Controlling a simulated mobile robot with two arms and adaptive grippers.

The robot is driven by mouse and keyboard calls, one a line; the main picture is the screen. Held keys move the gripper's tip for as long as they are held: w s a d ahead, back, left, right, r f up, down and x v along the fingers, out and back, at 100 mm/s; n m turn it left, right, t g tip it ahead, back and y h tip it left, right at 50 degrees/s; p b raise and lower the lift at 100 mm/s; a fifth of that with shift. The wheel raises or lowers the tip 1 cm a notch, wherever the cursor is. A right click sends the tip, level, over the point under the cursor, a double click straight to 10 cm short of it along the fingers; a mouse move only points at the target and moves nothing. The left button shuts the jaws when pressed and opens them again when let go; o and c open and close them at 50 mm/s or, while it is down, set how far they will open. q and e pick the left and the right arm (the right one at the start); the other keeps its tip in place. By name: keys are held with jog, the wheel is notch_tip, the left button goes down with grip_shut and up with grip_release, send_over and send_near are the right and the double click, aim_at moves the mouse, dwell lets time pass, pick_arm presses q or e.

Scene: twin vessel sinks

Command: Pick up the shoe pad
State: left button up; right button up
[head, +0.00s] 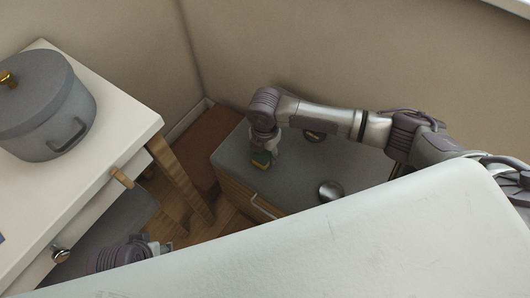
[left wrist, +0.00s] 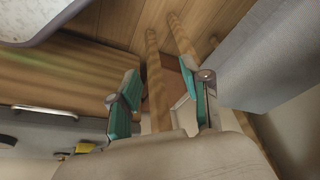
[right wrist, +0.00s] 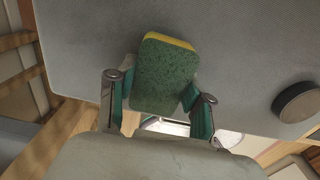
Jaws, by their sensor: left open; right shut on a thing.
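A green and yellow sponge-like pad (head: 261,161) is at the near left edge of a grey-topped cabinet (head: 235,145); it looks like the shoe pad. My right gripper (head: 266,152) is shut on it. In the right wrist view the pad (right wrist: 166,75) sits between the teal fingertips, green face towards the camera and yellow layer along its far edge. I cannot tell whether it is clear of the grey top. My left gripper (left wrist: 160,98) is open and empty, low down near wooden legs. In the head view only part of the left arm shows.
A white table (head: 110,112) with a grey lidded pot (head: 45,110) is at left. A large white surface (head: 380,250) fills the front. A wall is close behind the cabinet.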

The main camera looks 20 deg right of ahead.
aim_at(265, 152)
notch_tip(265, 152, up, 3)
jog(key=shift+r+p, duration=0.1)
jog(key=shift+p, duration=0.4)
jog(key=shift+s+d+r+p, duration=0.35)
jog(key=shift+s+d+r, duration=0.2)
jog(key=shift+d, duration=0.05)
pick_arm(q)
notch_tip(265, 152, down, 15)
jog(key=s+g+p, duration=0.1)
jog(key=s+p, duration=0.1)
jog(key=shift+s+f, duration=0.15)
jog(key=shift+f, duration=0.05)
pick_arm(e)
jog(key=s+d+r, duration=0.5)
jog(key=s+d, duration=0.1)
jog(key=s, duration=0.1)
jog(key=shift+s+d+r, duration=0.3)
jog(key=shift+r, duration=0.1)
jog(key=c, duration=0.3)
pick_arm(q)
jog(key=shift+p, duration=0.3)
pick_arm(e)
jog(key=shift+w, duration=0.1)
jog(key=shift+c, duration=0.2)
